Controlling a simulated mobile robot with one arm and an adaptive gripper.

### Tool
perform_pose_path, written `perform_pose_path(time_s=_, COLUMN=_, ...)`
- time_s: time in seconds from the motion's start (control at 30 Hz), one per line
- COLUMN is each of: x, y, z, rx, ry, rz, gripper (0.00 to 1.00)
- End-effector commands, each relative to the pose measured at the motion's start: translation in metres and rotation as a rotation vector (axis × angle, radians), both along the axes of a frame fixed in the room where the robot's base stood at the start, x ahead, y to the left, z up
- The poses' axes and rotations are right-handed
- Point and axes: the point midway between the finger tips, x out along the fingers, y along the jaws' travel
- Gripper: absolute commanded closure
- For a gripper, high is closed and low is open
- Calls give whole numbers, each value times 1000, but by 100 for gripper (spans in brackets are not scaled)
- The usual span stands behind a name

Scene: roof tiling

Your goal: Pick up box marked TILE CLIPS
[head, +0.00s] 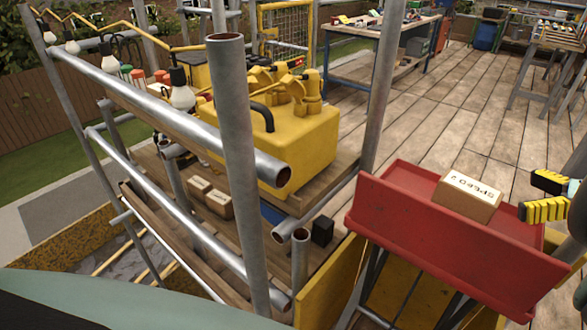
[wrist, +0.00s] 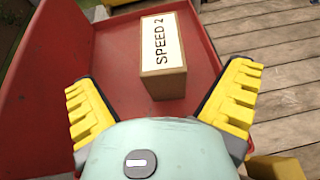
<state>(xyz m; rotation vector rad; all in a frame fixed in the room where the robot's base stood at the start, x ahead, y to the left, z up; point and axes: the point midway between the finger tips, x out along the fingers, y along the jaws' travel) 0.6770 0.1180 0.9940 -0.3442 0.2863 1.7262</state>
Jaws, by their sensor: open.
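No box reading TILE CLIPS can be made out. A small brown box (head: 467,203) with a white label reading SPEED 2 sits on the red tray (head: 385,220). The same box (wrist: 163,72) shows in the wrist view ahead of my gripper (wrist: 160,88), between the lines of its two yellow fingers. My gripper (head: 544,196) is open and empty, just right of the box in the head view. Two small brown boxes, a left one (head: 199,189) and a right one (head: 219,205), sit on the wooden shelf at left; their labels are too small to read.
Metal scaffold poles (head: 238,160) stand between the tray and the shelf. A large yellow container (head: 290,145) rests on the planks. A small black block (head: 322,230) lies near the shelf edge. A workbench (head: 385,35) stands at the back; the plank floor (head: 430,120) is mostly clear.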

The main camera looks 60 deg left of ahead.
Motion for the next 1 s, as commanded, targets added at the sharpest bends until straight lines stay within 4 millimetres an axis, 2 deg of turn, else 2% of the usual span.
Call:
perform_pose_path(time_s=0.2, x=-6, y=30, z=-12, rx=1, ry=0, rz=1, gripper=0)
perform_pose_path(time_s=0.47, x=-9, y=43, z=-19, rx=1, ry=3, rz=2, gripper=0)
perform_pose_path(time_s=0.77, x=-16, y=80, z=-37, rx=0, ry=2, rz=5, gripper=0)
perform_pose_path(time_s=1.0, x=-16, y=83, z=-38, rx=-1, ry=1, rz=2, gripper=0)
